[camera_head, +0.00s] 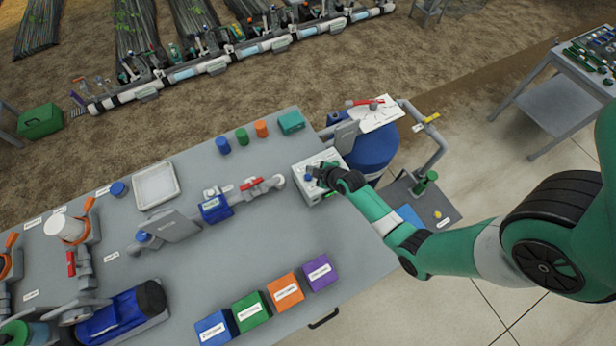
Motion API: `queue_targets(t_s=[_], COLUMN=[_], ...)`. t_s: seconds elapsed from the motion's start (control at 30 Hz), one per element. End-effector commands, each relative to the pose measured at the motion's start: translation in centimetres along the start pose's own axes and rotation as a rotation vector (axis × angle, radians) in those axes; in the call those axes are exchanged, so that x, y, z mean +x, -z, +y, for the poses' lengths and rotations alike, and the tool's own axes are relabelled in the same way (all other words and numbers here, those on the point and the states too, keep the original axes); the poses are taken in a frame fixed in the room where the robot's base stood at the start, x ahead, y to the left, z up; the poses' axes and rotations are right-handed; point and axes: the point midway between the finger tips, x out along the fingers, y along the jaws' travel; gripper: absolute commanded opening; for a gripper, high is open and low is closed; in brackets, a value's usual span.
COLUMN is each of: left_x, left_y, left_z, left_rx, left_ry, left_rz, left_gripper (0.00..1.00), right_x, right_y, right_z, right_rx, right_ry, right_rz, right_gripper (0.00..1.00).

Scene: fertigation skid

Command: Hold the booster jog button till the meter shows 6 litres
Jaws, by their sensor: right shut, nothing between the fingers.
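A light grey control box (301,166) sits at the right end of the grey table. My right gripper (318,174) is shut with nothing in it, its tip over the top of this box. The tip and hand cover part of the box's face, so I cannot make out the jog button or tell whether the tip touches it. A blue fitting (214,209) sits in the pipe line to the left and may be the meter; no reading is legible from here. My left gripper is not in view.
Blue, green, orange and purple labelled boxes (285,290) stand along the table's front edge. A white tray (156,186) and small coloured containers (241,136) stand farther back. A blue drum (371,153) with pipework stands beyond the control box.

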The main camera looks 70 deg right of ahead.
Motion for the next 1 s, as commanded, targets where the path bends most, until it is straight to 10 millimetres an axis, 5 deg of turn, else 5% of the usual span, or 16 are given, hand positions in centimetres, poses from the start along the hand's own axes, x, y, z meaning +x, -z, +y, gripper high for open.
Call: queue_targets(t_s=[0.2, 1.0], left_x=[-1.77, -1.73], left_y=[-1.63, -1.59], left_z=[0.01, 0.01], left_rx=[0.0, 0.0], left_ry=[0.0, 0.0], left_rz=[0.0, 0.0], left_gripper=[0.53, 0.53], right_x=[1.82, 1.81], right_y=[-1.28, -1.29], right_z=[-1.28, -1.29], right_rx=[0.0, 0.0], right_ry=[-0.001, 0.0], right_rz=[0.001, 0.0], right_gripper=[0.0, 0.0])
